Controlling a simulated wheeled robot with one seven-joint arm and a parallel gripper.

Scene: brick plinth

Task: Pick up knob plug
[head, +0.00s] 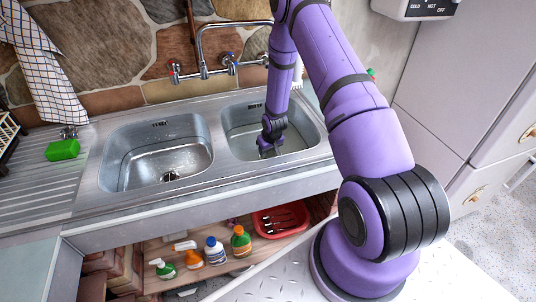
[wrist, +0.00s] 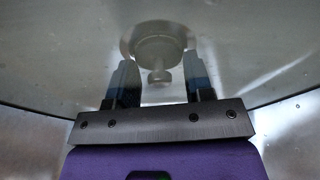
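The knob plug (wrist: 158,45) shows in the wrist view as a round grey disc with a small knob on it, low in a sink basin. My gripper (wrist: 159,68) is open, with one finger to each side of the knob in the picture. The knob appears between or just beyond the fingertips; I cannot tell whether either finger touches it. In the head view my gripper (head: 267,150) is down inside the right basin (head: 300,142), and I cannot make out the plug there. The basin seems to hold water.
The left basin (head: 190,150) is empty, with an open drain. A tap (head: 202,50) arches behind the basins. A green sponge (head: 62,150) lies on the drainboard. Several bottles and a red cutlery tray (head: 262,222) stand on the shelf below the sink.

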